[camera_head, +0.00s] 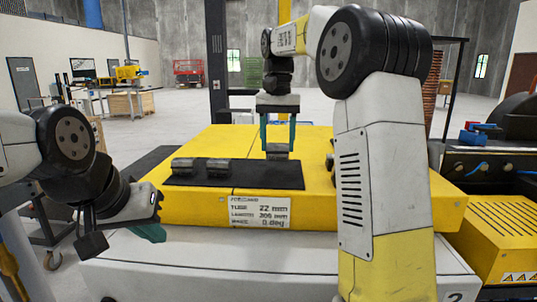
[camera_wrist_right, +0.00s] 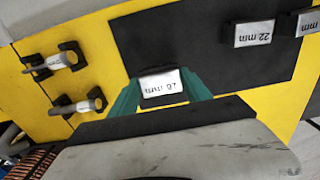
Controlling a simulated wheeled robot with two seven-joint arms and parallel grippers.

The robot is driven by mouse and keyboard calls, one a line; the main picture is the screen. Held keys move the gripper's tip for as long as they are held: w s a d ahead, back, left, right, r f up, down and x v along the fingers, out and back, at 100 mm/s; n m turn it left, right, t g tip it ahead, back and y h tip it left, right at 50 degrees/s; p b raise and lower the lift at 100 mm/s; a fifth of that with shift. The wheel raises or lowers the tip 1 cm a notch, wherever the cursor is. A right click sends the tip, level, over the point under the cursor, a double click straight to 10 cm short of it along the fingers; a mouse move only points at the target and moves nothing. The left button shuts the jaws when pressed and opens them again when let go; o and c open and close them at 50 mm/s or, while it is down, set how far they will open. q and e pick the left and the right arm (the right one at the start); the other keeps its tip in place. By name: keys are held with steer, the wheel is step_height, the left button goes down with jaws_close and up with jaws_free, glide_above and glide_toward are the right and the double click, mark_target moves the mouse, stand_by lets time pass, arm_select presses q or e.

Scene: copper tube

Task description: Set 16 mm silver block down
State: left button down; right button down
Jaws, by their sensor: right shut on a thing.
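The silver block (camera_wrist_right: 161,83), whose upside-down label seems to read 16 mm, is between the teal fingers of my right gripper (camera_wrist_right: 160,94). In the head view the block (camera_head: 278,152) is low at the dark mat (camera_head: 250,175), right of two other silver blocks. My right gripper (camera_head: 278,136) points straight down and is shut on it. I cannot tell whether the block's underside touches the mat. My left gripper (camera_head: 150,234) is at the lower left, in front of the yellow bench and away from the blocks; its jaw opening is unclear.
A silver block (camera_head: 183,165) and a second one (camera_head: 218,167) stand on the mat's left part. The wrist view shows a block labelled 22 mm (camera_wrist_right: 254,33). Two pale rods (camera_wrist_right: 48,62) sit in black holders on the yellow bench top (camera_wrist_right: 110,40). A label plate (camera_head: 260,212) is on the bench front.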

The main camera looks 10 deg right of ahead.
mark_target(278, 145)
steer(key=shift+f, duration=1.65)
steer(key=shift+c, duration=2.4)
jaws_free()
steer(key=shift+f, duration=0.15)
